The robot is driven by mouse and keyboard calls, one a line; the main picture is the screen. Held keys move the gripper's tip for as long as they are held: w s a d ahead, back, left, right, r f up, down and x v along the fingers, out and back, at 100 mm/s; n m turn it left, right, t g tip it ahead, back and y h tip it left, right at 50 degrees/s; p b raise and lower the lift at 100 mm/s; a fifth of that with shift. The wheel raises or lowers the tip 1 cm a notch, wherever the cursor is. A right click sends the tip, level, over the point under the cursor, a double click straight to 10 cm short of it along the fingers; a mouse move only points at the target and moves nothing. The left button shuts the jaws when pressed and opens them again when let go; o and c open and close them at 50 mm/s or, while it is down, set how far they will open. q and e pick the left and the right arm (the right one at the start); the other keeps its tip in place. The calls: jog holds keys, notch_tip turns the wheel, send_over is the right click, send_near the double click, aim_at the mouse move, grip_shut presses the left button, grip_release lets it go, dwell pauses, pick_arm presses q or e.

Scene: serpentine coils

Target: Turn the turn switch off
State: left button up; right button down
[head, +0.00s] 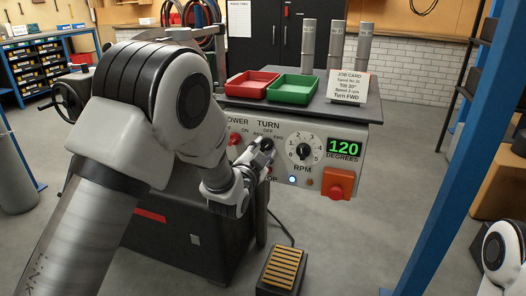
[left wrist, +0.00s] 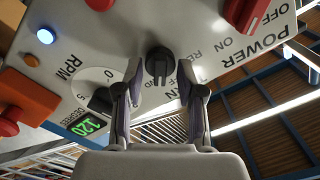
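The turn switch is a black knob (left wrist: 158,62) on the sloped grey control panel (head: 345,150), below the TURN label. In the head view the gripper mostly covers it. My left gripper (left wrist: 159,72) is at the knob, its two fingers apart with the knob between their tips. Whether the fingers touch the knob I cannot tell. The left gripper also shows in the head view (head: 265,147), at the panel. Which mark the knob points to is unclear. Part of my right arm shows at the lower right of the head view, but its gripper does not.
Left of the knob is the red power switch (head: 235,139); to the right are the RPM dial (head: 304,151), a green display (head: 344,147) reading 120 and a red button (head: 336,189). Red (head: 251,84) and green trays (head: 292,89) and a job card (head: 347,86) stand on top.

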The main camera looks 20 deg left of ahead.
pick_arm(q)
grip_shut()
jog(key=shift+n, duration=0.5)
jog(key=n+p, duration=0.1)
jog(key=n, duration=0.1)
jog(key=shift+n, duration=0.4)
jog(key=shift+n+p, duration=0.35)
jog(key=shift+n, duration=1.65)
jog(key=shift+o, duration=0.7)
grip_release()
